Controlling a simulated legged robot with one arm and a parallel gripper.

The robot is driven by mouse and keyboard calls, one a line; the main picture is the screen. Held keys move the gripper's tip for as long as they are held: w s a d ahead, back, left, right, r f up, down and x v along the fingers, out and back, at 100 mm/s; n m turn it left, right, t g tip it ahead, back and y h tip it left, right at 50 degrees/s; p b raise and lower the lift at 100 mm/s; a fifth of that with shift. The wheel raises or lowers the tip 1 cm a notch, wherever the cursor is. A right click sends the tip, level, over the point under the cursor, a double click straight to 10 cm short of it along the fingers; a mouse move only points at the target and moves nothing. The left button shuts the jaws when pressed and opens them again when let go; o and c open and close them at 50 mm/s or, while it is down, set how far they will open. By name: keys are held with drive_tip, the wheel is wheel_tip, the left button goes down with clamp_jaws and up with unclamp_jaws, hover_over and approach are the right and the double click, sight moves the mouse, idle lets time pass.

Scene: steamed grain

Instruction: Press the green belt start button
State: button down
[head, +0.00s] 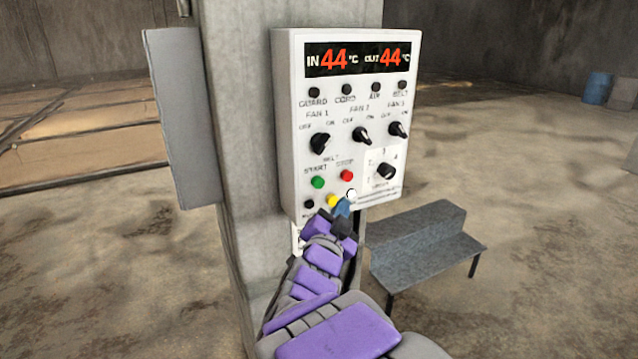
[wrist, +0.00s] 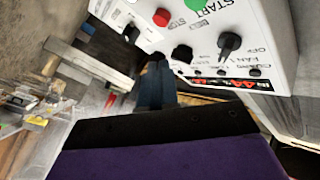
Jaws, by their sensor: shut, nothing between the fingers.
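The green start button (head: 318,182) is on the lower left of the white control panel (head: 290,120), under the "START" label. It also shows at the top edge of the wrist view (wrist: 196,4), partly cut off. The red stop button (head: 347,175) is to its right, and it shows in the wrist view (wrist: 161,17) too. My gripper (head: 342,207) is shut and empty, its blue fingers near the panel's lower edge, below and right of the green button. In the wrist view the fingers (wrist: 156,82) lie apart from the green button. I cannot tell whether they touch the panel.
A yellow button (head: 333,201), a white button (head: 351,193) and a black knob (head: 309,204) sit near my fingers. Fan switches (head: 361,135) are above. The panel hangs on a concrete pillar (head: 240,110). A grey metal bench (head: 420,245) stands at right.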

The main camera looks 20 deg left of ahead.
drive_tip(key=w+a+p, duration=0.3)
drive_tip(key=w+a, duration=0.1)
drive_tip(key=a, duration=0.1)
drive_tip(key=shift+w+a, duration=0.35)
drive_tip(key=shift+w, duration=0.05)
drive_tip(key=shift+a+p, duration=0.1)
drive_tip(key=shift+p, duration=0.2)
idle(1.6)
drive_tip(key=shift+w+a+r, duration=0.1)
drive_tip(key=shift+w+a, duration=0.05)
drive_tip(key=shift+w, duration=0.05)
drive_tip(key=shift+w+a+p, duration=0.3)
drive_tip(key=shift+a+p, duration=0.05)
drive_tip(key=shift+p, duration=0.1)
idle(0.8)
drive_tip(key=shift+s+d, duration=0.1)
idle(0.3)
drive_tip(key=shift+s+d+b, duration=0.5)
drive_tip(key=shift+d, duration=0.1)
drive_tip(key=shift+s+d+b, duration=1.1)
drive_tip(key=shift+s+d, duration=0.5)
drive_tip(key=shift+d, duration=0.3)
